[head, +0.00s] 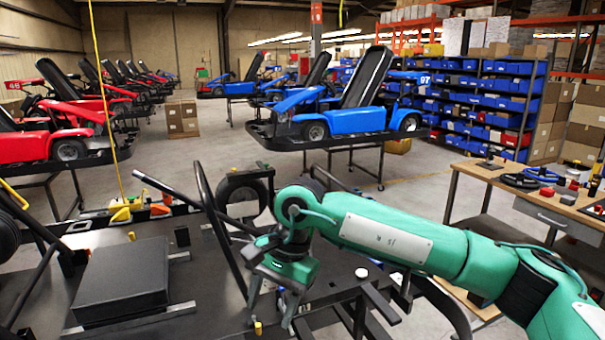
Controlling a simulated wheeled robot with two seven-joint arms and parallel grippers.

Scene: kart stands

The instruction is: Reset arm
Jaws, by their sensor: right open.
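My right arm (400,235), green with a pale plate, comes in from the right edge and reaches left across the picture. Its gripper (269,318) points down over the dark kart frame on the near stand (205,300). Its two grey fingers are apart, with nothing seen between them. I cannot tell whether the fingertips touch the stand or frame. My left arm and gripper are not in view.
A black box-like pad (122,278) lies on the near stand, and a tire (243,195) stands at its far side. Dark tubes rise near my gripper. A wooden workbench (490,178) stands at right.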

